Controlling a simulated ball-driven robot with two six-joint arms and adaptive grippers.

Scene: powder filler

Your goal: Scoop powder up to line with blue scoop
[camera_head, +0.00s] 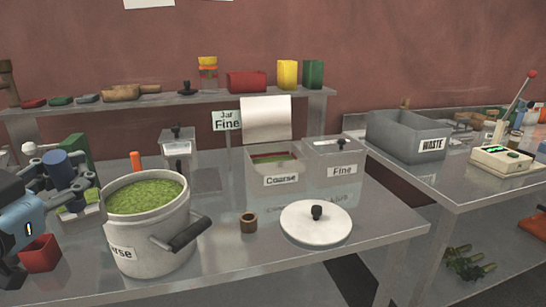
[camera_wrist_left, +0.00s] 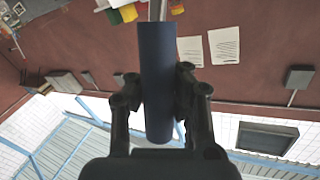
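The blue scoop's handle (camera_wrist_left: 157,85) is between the fingers of my left gripper (camera_wrist_left: 157,98), which is shut on it. A metal shaft runs from the handle out of the top of the wrist view; the scoop's bowl is not visible. In the head view the left gripper (camera_head: 63,180) and blue handle (camera_head: 57,167) are at the far left, beside the pot. The white pot (camera_head: 150,238), labelled with letters ending "rse", is full of green powder (camera_head: 146,195). An open box labelled Coarse (camera_head: 258,170) has red and green inside. My right gripper is not in view.
A white lid (camera_head: 316,223) and a small brown cup (camera_head: 248,222) lie right of the pot. A Fine box (camera_head: 335,160), a jar (camera_head: 177,148) and a sign (camera_head: 227,120) stand behind. A red container (camera_head: 40,254) is left. A Waste bin (camera_head: 405,136) is on the right table.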

